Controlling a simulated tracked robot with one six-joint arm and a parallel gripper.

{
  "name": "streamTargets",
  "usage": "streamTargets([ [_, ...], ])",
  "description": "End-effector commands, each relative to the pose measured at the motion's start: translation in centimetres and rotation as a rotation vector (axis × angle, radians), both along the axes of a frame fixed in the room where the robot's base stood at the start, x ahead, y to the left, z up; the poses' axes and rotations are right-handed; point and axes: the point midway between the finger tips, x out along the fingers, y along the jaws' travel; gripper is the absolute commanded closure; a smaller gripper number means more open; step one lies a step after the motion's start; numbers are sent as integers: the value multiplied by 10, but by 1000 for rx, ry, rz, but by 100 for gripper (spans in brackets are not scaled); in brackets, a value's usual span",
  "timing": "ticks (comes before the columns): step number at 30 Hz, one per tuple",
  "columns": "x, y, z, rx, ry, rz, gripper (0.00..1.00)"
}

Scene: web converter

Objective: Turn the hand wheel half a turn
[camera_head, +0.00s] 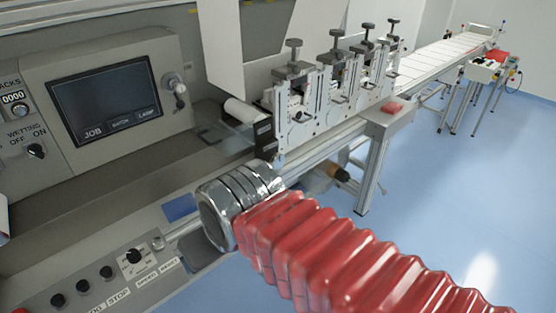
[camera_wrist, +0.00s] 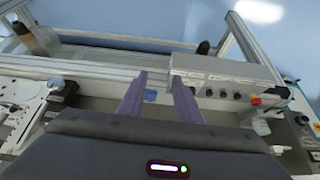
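A small grey crank-like part with a pale handle (camera_head: 176,90) sits on the upright panel, right of the screen in the head view. It may be the hand wheel, but I cannot tell for sure. No wheel shows clearly in the wrist view. My gripper (camera_wrist: 158,82) shows in the wrist view with its two purple fingers apart and nothing between them. It points toward the lower machine bed, beside a grey control box (camera_wrist: 228,72). In the head view my red-sleeved arm and its silver end hide the gripper, which is below and apart from the crank.
The screen (camera_head: 105,102) stands left of the crank. Clamp units with black knobs (camera_head: 322,85) line the rail at the centre, and a conveyor (camera_head: 445,52) runs back right. A lower console (camera_head: 105,270) carries black knobs. The blue floor (camera_head: 470,180) is clear at right.

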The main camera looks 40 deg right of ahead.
Motion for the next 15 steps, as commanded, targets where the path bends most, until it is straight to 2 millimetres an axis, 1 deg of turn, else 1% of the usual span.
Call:
streamTargets([
  [7,0,0,0,0,0,0,68],
  [11,1,0,0,3,5,3,59],
  [15,4,1,-6,19,33,18,49],
])
